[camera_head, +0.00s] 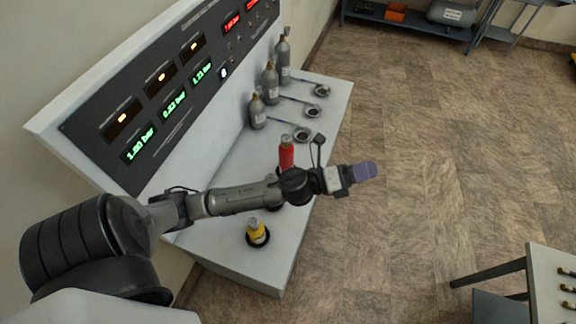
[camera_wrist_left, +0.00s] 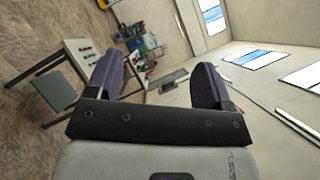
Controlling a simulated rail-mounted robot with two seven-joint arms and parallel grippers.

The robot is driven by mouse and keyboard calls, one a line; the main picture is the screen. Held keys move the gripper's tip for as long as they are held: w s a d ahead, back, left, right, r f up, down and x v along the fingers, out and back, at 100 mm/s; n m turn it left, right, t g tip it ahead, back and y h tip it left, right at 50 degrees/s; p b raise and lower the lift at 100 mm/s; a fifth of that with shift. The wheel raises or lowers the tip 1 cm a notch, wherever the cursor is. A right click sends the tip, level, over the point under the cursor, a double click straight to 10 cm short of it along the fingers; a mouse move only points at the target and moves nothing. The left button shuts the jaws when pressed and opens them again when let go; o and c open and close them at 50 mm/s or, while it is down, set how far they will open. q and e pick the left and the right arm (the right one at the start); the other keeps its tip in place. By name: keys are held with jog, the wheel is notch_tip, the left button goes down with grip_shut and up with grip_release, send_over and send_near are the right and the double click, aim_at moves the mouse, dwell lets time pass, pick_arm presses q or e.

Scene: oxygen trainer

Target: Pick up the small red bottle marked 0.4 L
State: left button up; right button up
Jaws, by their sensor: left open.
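A red bottle (camera_head: 286,152) stands upright on the white bench of the trainer, partly hidden behind my left arm. No marking on it can be read. My left gripper (camera_head: 364,171) reaches past the bench's right edge and is apart from the bottle, pointing right over the floor. In the left wrist view its two purple fingers (camera_wrist_left: 152,84) are spread with nothing between them. The red bottle does not show clearly in the left wrist view. My right gripper is in neither view.
A yellow bottle (camera_head: 257,232) stands in a dark ring near the bench front. Several grey cylinders (camera_head: 270,80) line the panel, with ring holders (camera_head: 303,134) beside them. A table (camera_head: 549,290) with small items stands at lower right. The floor between is clear.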

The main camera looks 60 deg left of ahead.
pick_arm(q)
notch_tip(320, 180, down, 3)
jog(key=w+m+g+h+b, duration=0.25)
jog(key=m+g+h, duration=0.35)
jog(key=m, duration=0.7)
jog(key=m+g+y+b, duration=0.8)
jog(key=m+g+y, duration=0.5)
jog(key=y, duration=0.2)
send_over(286, 138)
notch_tip(286, 138, down, 6)
jog(key=f, duration=0.1)
notch_tip(286, 138, down, 7)
jog(key=shift+w+a+r, duration=0.1)
jog(key=shift+w+a, duration=0.05)
notch_tip(286, 138, down, 4)
jog(key=shift+f+p, duration=0.1)
jog(key=shift+p, duration=0.75)
jog(key=shift+f, duration=0.65)
